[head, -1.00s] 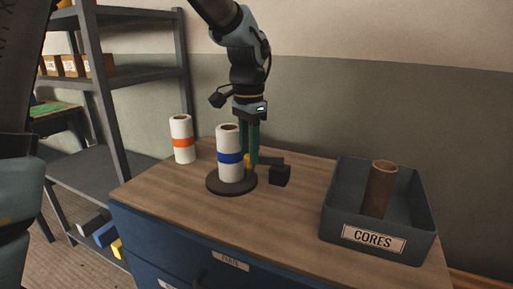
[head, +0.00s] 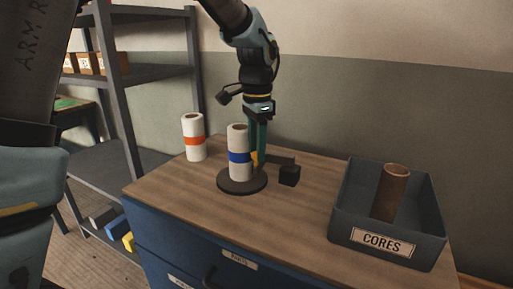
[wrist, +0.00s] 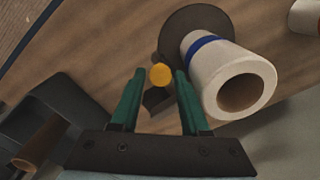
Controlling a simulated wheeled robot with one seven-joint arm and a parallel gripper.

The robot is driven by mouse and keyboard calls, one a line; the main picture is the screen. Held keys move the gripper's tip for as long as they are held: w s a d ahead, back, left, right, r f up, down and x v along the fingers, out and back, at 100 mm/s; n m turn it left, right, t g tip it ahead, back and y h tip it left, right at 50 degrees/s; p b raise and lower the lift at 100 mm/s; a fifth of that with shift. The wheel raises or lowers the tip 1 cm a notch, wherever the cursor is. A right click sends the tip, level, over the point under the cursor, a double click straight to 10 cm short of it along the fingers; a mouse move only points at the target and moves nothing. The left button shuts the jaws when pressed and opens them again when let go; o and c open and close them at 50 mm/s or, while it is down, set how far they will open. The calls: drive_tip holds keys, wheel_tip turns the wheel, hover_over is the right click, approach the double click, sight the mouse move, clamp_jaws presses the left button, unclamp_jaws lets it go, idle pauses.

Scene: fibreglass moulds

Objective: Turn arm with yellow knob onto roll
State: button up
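The white roll with the blue band (head: 239,168) stands upright on a dark round base (head: 242,187) on the cabinet top. It also shows in the wrist view (wrist: 212,62). Behind and right of it is the dark arm, ending in a black block (head: 289,175). The yellow knob (wrist: 160,75) shows in the wrist view and is mostly hidden in the head view. My gripper (wrist: 160,74) points down just behind the roll. Its green fingers are apart, one on each side of the knob, with gaps visible. The right finger is close beside the roll; contact cannot be told.
A white roll with an orange band (head: 194,141) stands at the back left. A grey bin labelled CORES (head: 388,244) holds a brown tube (head: 391,193) on the right. Grey shelving (head: 118,90) stands left. The front middle of the wooden top (head: 285,222) is clear.

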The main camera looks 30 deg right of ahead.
drive_tip(key=shift+o, duration=1.2)
